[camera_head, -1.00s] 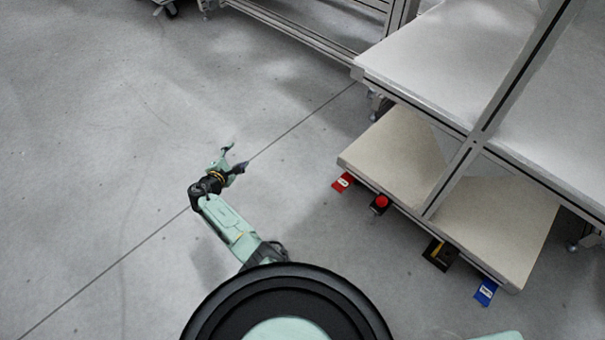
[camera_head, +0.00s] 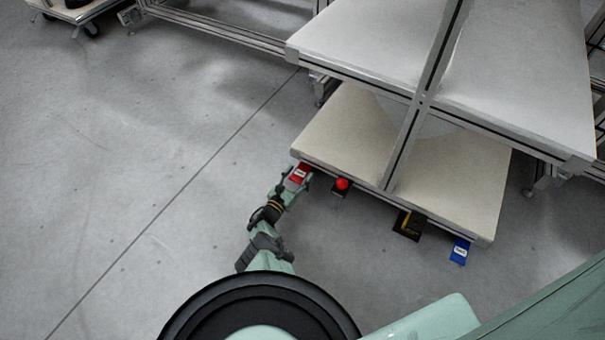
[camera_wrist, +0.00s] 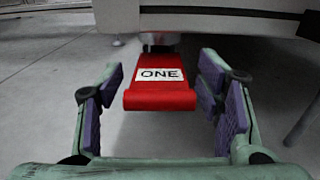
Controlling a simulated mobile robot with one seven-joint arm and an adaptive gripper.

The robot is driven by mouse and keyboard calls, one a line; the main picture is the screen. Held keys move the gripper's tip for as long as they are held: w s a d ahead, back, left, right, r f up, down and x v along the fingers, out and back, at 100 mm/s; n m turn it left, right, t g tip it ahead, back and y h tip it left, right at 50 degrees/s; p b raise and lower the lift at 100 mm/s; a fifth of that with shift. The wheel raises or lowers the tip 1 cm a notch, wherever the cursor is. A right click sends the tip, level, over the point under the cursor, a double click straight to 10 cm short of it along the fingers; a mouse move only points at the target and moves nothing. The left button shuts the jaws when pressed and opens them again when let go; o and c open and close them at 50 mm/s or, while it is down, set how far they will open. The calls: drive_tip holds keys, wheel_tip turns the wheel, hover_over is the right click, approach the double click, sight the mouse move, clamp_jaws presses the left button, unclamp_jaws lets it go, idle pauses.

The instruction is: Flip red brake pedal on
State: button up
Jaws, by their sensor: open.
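The red brake pedal (camera_head: 298,174) sticks out from the front left edge of the low shelf in the head view. In the wrist view the red pedal (camera_wrist: 160,95) fills the middle, with a white label reading "ONE". My gripper (camera_head: 291,181) is at the pedal. In the wrist view my gripper (camera_wrist: 160,98) is open, with one purple-padded finger to the left and one to the right of the pedal.
A red button on a black box (camera_head: 341,185) sits just right of the pedal. Further right are a black and yellow device (camera_head: 408,224) and a blue pedal (camera_head: 460,251). The low shelf (camera_head: 345,125) and upper table (camera_head: 370,45) stand above and behind. Floor on the left is clear.

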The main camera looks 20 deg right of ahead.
drive_tip(key=shift+b+x, duration=0.45)
drive_tip(key=shift+x, duration=0.95)
drive_tip(key=shift+c, duration=0.2)
drive_tip(key=c, duration=1.3)
clamp_jaws()
